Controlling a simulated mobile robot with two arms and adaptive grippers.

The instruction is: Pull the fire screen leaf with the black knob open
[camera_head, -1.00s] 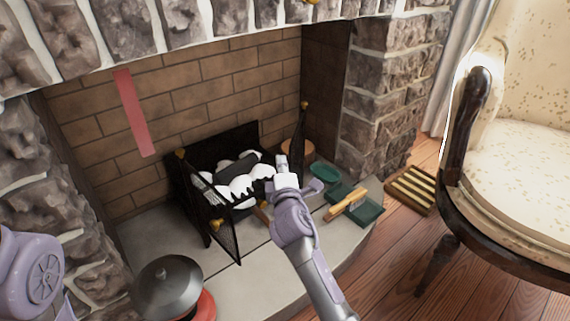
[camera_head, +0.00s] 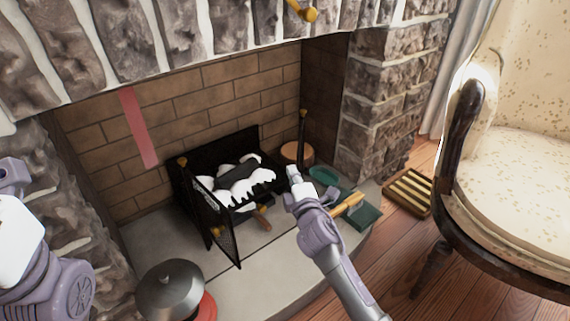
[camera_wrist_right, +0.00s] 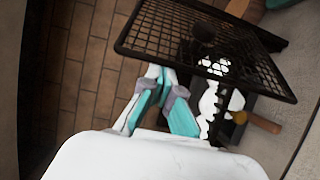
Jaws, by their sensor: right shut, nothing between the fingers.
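The fire screen (camera_head: 222,238) is black mesh and stands in front of the grate. Its left leaf stands angled outward, with a brass-coloured knob (camera_head: 217,232). Its right leaf (camera_head: 302,134) shows nearly edge-on in the head view. In the right wrist view a mesh leaf (camera_wrist_right: 250,60) spans the top, with a dark round knob (camera_wrist_right: 204,33) on it. My right gripper (camera_head: 292,172) is shut and empty, close to the right leaf; its fingers (camera_wrist_right: 163,80) show just beside the mesh. Whether they touch it I cannot tell. Only part of my left arm shows.
The grate with white logs (camera_head: 240,180) sits behind the screen. A dark lidded pot (camera_head: 168,288) is at the front left. Green items (camera_head: 362,214) and a slatted wooden box (camera_head: 408,191) lie to the right, with an armchair (camera_head: 520,190) beyond.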

